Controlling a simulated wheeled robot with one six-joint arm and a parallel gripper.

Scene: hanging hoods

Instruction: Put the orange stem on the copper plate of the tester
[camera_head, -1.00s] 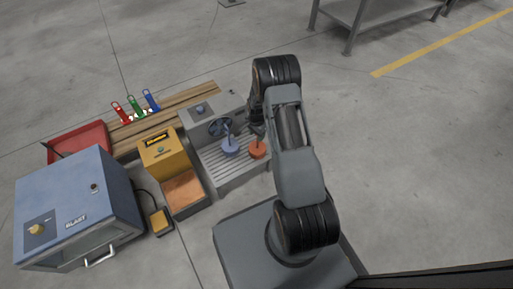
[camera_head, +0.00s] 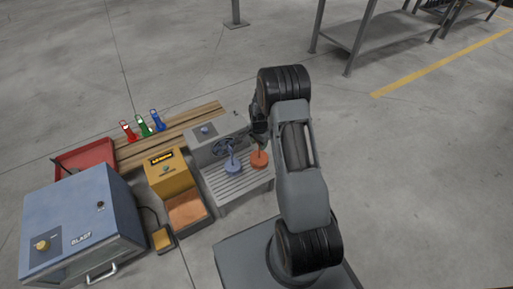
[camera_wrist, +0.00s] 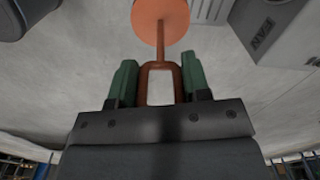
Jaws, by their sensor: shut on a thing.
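The orange stem has a round disc (camera_head: 259,159), a thin rod and a loop handle. In the wrist view its disc (camera_wrist: 160,18) is at the top, with the loop between the green fingers. My gripper (camera_wrist: 153,84) is shut on the loop; in the head view my gripper (camera_head: 259,138) is partly hidden by my arm. The stem is over the right part of a ribbed grey stand and looks slightly raised. The tester (camera_head: 166,172) is a yellow box with a display, left of the stand. Its copper plate (camera_head: 187,209) is in front and looks bare.
A blue stem (camera_head: 233,166) stands on the ribbed stand (camera_head: 228,189), close left of the orange one, by a dark fan. A blue blast cabinet (camera_head: 80,220), a red tray (camera_head: 86,155), a yellow pedal (camera_head: 162,239) and red, green and blue tagged items are at left.

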